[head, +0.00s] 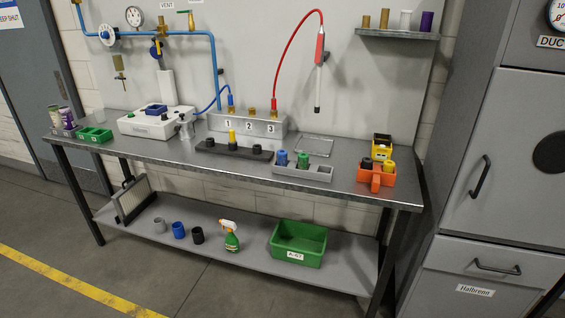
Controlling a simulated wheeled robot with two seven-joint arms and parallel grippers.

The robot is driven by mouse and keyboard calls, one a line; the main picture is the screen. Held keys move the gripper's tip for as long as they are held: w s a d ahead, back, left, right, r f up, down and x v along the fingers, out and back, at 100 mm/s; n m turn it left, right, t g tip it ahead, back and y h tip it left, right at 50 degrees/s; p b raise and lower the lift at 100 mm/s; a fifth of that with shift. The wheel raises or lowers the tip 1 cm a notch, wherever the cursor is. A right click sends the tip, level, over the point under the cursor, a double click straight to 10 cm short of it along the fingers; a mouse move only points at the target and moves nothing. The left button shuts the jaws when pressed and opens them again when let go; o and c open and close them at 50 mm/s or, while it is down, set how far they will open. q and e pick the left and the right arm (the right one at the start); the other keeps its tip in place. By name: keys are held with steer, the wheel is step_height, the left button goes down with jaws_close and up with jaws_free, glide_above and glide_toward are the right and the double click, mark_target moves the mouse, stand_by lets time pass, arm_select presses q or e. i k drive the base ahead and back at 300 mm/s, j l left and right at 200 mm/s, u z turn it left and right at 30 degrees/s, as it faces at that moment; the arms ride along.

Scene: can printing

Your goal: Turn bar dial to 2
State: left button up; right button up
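No part labelled as a bar dial can be read at this size. A round white dial with a blue rim (109,35) sits on the blue pipe at the upper left. A white-faced gauge with a needle (135,16) is above and right of it. Its scale is too small to read. A white box device (158,123) on the bench below has a green button, a dark knob (184,117) and a blue square part on top. The knob's setting cannot be made out. Neither of my grippers is in view.
The steel bench (340,180) holds a grey block marked 1, 2 and 3 (247,126), green (95,134) and orange (377,174) bins, and a clear bottle. A red hose (288,50) hangs above. A grey cabinet (500,150) stands at right. The floor in front is clear.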

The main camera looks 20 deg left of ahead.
mark_target(105, 34)
steer(key=u, duration=1.5)
steer(key=i+j, duration=0.15)
steer(key=i, duration=0.3)
steer(key=i+j+z, duration=0.1)
steer(key=i, duration=0.3)
steer(key=i+j, duration=0.15)
steer(key=i, duration=0.3)
